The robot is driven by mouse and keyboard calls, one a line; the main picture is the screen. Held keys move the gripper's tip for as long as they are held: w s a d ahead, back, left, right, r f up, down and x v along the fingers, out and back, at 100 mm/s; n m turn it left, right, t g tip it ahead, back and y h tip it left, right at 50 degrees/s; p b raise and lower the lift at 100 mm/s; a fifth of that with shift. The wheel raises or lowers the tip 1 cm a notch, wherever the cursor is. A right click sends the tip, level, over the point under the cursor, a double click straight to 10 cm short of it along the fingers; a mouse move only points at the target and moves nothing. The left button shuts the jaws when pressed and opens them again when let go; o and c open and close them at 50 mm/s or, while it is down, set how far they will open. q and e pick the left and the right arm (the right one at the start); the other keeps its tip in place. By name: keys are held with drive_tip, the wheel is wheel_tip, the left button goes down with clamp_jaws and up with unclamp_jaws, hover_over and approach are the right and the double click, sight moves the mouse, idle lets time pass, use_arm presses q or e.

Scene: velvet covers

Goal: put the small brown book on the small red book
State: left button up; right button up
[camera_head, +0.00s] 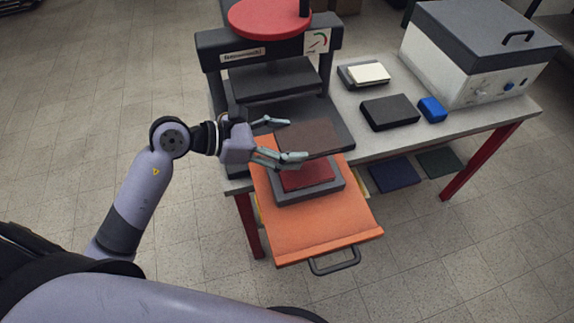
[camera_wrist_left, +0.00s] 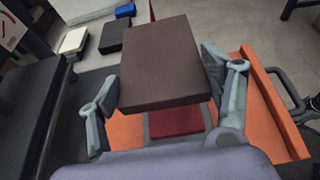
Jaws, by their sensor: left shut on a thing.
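The small brown book (camera_head: 305,137) is between the fingers of my left gripper (camera_head: 281,140), which is shut on it. It is held flat above the small red book (camera_head: 304,176) and overlaps its far part in the head view. In the left wrist view the brown book (camera_wrist_left: 160,62) fills the middle, with a finger on each side. The red book (camera_wrist_left: 176,121) shows below it, partly hidden. The red book lies on a dark grey slab (camera_head: 308,193) on the orange pull-out board (camera_head: 335,226). My right gripper is not in view.
A press with a red wheel (camera_head: 268,18) stands behind the board. To the right on the table are a cream book on a dark one (camera_head: 368,73), a black block (camera_head: 390,112), a blue block (camera_head: 433,109) and a grey machine (camera_head: 475,60). The board's front is clear.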

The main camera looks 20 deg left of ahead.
sight(286, 172)
use_arm(q)
wheel_tip(286, 172, down, 9)
drive_tip(key=shift+r, duration=0.2)
drive_tip(key=shift+f, duration=0.25)
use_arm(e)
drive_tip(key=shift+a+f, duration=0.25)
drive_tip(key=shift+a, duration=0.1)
use_arm(q)
drive_tip(key=shift+f+b, duration=0.2)
drive_tip(key=shift+b, duration=0.15)
drive_tip(key=o, duration=1.2)
drive_tip(key=shift+o, duration=0.2)
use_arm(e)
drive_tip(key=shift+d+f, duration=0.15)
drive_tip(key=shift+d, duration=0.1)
